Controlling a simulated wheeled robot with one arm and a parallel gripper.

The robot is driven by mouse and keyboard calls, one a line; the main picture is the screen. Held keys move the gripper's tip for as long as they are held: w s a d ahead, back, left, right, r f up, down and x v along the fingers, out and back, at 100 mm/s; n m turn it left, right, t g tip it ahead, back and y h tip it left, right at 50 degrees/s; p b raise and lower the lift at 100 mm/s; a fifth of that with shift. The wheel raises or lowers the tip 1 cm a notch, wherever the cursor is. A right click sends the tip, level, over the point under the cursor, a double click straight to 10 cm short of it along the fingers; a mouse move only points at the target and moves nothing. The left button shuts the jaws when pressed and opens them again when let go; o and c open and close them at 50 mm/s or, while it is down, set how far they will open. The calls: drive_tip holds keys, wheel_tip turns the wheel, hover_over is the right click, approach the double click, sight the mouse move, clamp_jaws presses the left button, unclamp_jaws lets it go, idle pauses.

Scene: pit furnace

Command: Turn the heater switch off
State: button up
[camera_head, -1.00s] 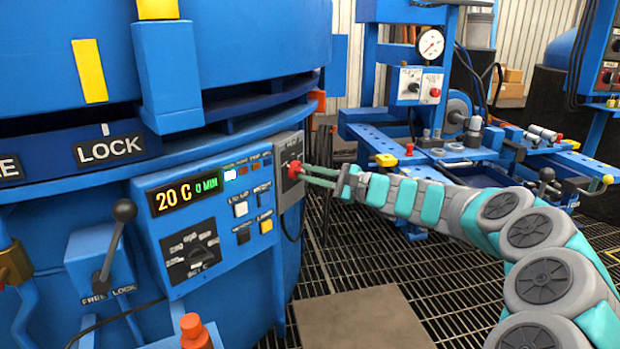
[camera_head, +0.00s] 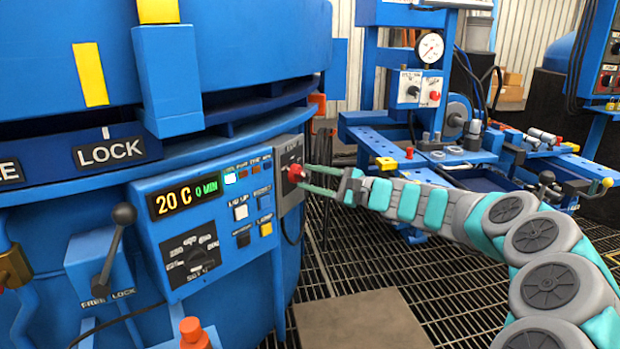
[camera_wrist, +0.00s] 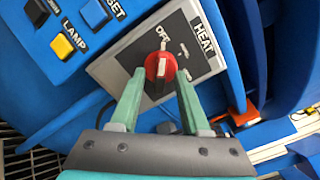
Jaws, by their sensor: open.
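The heater switch is a red rotary knob (camera_head: 295,173) on a grey plate (camera_head: 289,148) at the right end of the furnace control panel. My gripper (camera_head: 303,177) is open in front of the switch. In the wrist view its two green fingertips (camera_wrist: 160,72) stand left and right of the knob; I cannot tell whether they touch it.
A lock lever (camera_head: 115,245) stands at left. A blue workbench (camera_head: 430,150) is behind my arm, over a grating floor.

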drive_tip(key=v, duration=0.7)
drive_tip(key=shift+d, duration=0.1)
drive_tip(key=s+a+r+n+g+h+p, duration=0.1)
drive_tip(key=s+a+n+g+p, duration=0.2)
drive_tip(key=s, duration=0.4)
drive_tip(key=s+a+r+n+g, duration=0.25)
drive_tip(key=s+a+n, duration=0.2)
drive_tip(key=s, duration=0.35)
drive_tip(key=s+f+n+g+h+p, duration=0.1)
drive_tip(key=s+f+n+g+h, duration=0.1)
drive_tip(key=s, duration=0.4)
drive_tip(key=s+f+n+g+h+p, duration=0.1)
drive_tip(key=s+f+h, duration=0.2)
drive_tip(key=s, duration=0.4)
drive_tip(key=s+d+f+n+h+p, duration=0.1)
drive_tip(key=s+d+h, duration=0.4)
drive_tip(key=s+d, duration=0.5)
drive_tip(key=s+d+f+n+g+h+p, duration=0.1)
drive_tip(key=s+d+f+h+p, duration=0.2)
drive_tip(key=s+d, duration=0.7)
wheel_tip(320, 180, down, 3)
drive_tip(key=shift+f+n+h, duration=0.1)
drive_tip(key=shift+n+h, duration=0.25)
drive_tip(key=shift+h, duration=0.65)
drive_tip(key=shift+g, duration=0.25)
